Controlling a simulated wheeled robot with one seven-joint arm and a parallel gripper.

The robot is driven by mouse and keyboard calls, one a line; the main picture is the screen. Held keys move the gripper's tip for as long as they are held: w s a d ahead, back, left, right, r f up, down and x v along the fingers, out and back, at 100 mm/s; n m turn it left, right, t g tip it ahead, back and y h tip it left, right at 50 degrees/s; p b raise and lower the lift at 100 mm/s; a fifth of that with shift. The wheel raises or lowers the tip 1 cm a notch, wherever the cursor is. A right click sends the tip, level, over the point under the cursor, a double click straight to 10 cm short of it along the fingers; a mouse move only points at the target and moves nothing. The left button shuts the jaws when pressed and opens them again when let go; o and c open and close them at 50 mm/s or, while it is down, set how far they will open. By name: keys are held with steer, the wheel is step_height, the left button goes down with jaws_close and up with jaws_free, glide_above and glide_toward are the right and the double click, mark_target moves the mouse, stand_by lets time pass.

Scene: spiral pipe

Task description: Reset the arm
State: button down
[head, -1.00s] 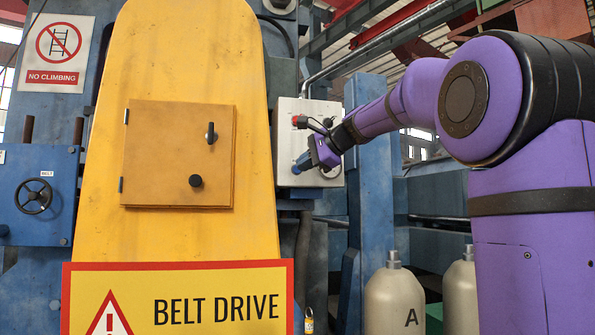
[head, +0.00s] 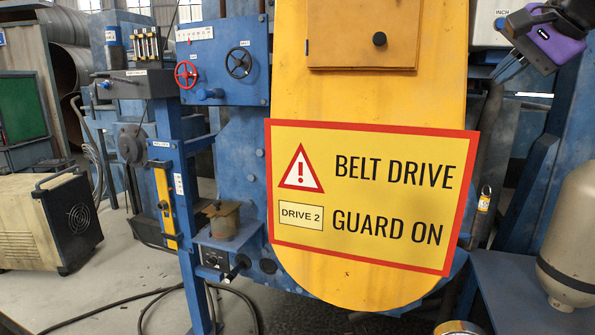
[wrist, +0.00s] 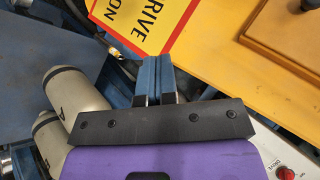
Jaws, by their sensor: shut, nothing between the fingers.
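My gripper (head: 508,66) is at the upper right of the head view, by the right side of the yellow belt guard (head: 350,282). Its blue fingers point down and to the left, and most of the arm is out of the picture. In the wrist view my gripper (wrist: 158,76) has its two blue fingers side by side, touching, with nothing between them. The fingers are beside the yellow guard (wrist: 225,55) and below the warning sign (wrist: 150,25) in that view.
Pale bottles (wrist: 75,95) stand close to my gripper in the wrist view; one bottle (head: 570,240) sits on a blue bench at right. A control box with a red button (wrist: 285,172) is near. Open floor (head: 120,285) lies at left.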

steer(key=s+a+f+n+g+h, duration=0.3)
steer(key=s+f+n, duration=0.7)
steer(key=s+f, duration=1)
steer(key=shift+a+f+n, duration=0.15)
steer(key=shift+a+n, duration=0.25)
steer(key=shift+a, duration=0.15)
